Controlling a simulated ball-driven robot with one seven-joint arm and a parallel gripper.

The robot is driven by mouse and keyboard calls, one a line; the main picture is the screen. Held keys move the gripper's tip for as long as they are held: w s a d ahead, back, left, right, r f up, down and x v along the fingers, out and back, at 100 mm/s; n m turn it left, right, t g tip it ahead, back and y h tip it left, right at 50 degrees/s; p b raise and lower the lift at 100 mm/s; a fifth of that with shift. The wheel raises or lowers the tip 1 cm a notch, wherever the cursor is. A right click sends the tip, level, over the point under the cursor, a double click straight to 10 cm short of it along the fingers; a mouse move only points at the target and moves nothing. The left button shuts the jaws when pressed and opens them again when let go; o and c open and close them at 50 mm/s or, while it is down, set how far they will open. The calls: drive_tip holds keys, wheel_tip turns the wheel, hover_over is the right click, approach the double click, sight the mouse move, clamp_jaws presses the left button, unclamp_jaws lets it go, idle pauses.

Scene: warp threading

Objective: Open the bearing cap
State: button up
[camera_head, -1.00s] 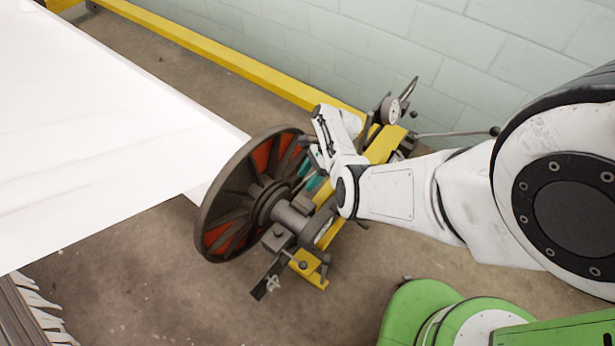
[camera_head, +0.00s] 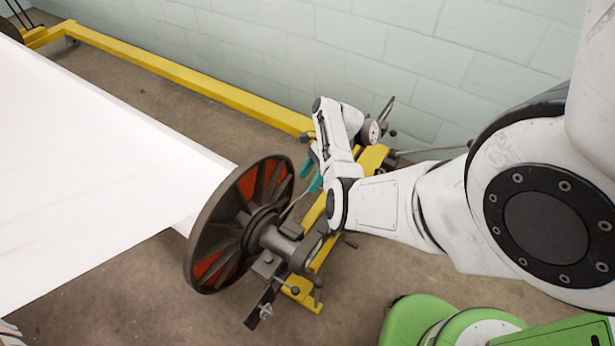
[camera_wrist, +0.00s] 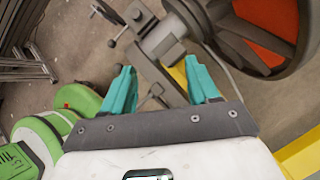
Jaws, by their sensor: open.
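The dark metal bearing (camera_head: 290,245) holds the shaft end beside the large spoked beam flange (camera_head: 207,235). A blocky piece that looks like its cap (camera_head: 291,229) sits on top and appears closed, though the small view leaves this uncertain. My gripper (camera_head: 311,174) is open and empty, above and behind the bearing, apart from it. Its teal fingers point down. In the wrist view my gripper (camera_wrist: 159,66) shows both fingers spread, with the bearing (camera_wrist: 165,38) beyond and between their tips. A thin rod with a knob (camera_wrist: 111,43) sticks out left of it.
A yellow frame (camera_head: 200,87) runs along the block wall (camera_head: 430,60). A white sheet (camera_head: 80,170) stretches from the beam to the left. Green round-edged parts (camera_head: 415,315) stand at lower right. Floor (camera_head: 130,280) is clear in front of the flange.

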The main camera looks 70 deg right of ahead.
idle(0.3)
drive_tip(key=s+a+r+n+g+h, duration=0.1)
drive_tip(key=s+a+r+n+h, duration=0.15)
drive_tip(key=a+n, duration=0.7)
drive_tip(key=s+a+r+n+g+h, duration=0.1)
drive_tip(key=s+a+r+n+h, duration=0.15)
drive_tip(key=a+n, duration=0.7)
drive_tip(key=s+a+r+n+g+h, duration=0.15)
drive_tip(key=a+r+n, duration=0.25)
drive_tip(key=a+n, duration=0.55)
drive_tip(key=n+t+y+b, duration=0.3)
drive_tip(key=n+y+b, duration=0.1)
drive_tip(key=n+b, duration=0.4)
approach(267, 258)
drive_tip(key=shift+g+h, duration=0.25)
drive_tip(key=shift+h, duration=0.1)
drive_tip(key=b+x, duration=0.1)
drive_tip(key=x, duration=0.3)
drive_tip(key=b+x, duration=0.1)
drive_tip(key=x, duration=0.3)
drive_tip(key=shift+w+a+f, duration=0.1)
drive_tip(key=shift+w+a, duration=0.15)
clamp_jaws()
